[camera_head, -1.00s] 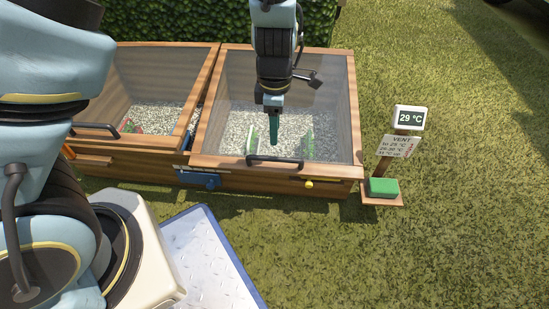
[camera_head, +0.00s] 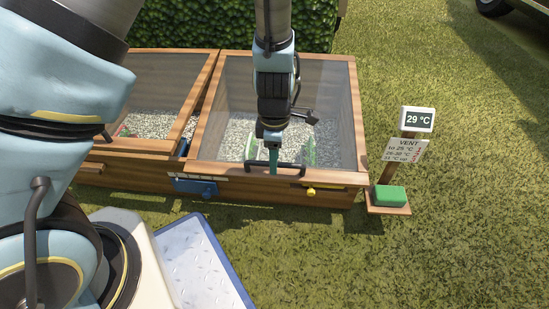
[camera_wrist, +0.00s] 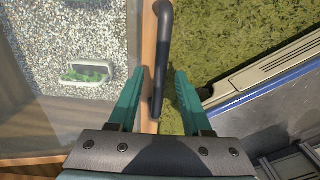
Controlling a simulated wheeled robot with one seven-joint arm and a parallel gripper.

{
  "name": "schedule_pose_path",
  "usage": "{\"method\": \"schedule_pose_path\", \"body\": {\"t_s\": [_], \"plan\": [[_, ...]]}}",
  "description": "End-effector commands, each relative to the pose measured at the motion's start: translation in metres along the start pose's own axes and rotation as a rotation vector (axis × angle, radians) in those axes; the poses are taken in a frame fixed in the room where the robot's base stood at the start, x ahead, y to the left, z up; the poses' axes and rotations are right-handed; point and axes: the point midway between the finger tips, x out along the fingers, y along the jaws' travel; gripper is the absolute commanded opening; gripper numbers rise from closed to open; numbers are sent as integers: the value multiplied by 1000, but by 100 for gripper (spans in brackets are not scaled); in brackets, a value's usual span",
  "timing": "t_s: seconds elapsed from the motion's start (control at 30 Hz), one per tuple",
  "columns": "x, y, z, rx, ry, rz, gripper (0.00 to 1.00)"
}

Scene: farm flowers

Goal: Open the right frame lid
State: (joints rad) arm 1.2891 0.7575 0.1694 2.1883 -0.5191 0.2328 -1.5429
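The right frame lid (camera_head: 345,108) is a glazed wooden frame lying shut on its box. Its black bar handle (camera_head: 290,172) is on the front rail. My gripper (camera_head: 273,160) points down at this handle, level with its left part. In the wrist view, the open teal fingers (camera_wrist: 157,90) are on either side of the handle (camera_wrist: 160,60), apart from it. The wooden rail runs along the left of the handle. Whether the fingers are low enough to surround the bar is hard to tell.
The left frame (camera_head: 150,140) adjoins at left. A blue latch (camera_head: 195,187) and a yellow knob (camera_head: 311,192) are on the right frame's front. A sign (camera_head: 405,150), a 29 °C display (camera_head: 417,119) and a green block (camera_head: 390,194) stand at right. Grass is free beyond.

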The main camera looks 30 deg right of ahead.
Motion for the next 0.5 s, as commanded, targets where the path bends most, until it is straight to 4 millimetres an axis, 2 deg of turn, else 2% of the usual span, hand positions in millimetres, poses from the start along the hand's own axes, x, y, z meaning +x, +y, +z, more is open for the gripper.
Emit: {"method": "schedule_pose_path", "body": {"t_s": [0.07, 0.4, 0.5], "plan": [[0, 0, 0, 0, 0, 0, 40], [0, 0, 0, 0, 0, 0, 1], [0, 0, 0, 0, 0, 1, 0]]}}
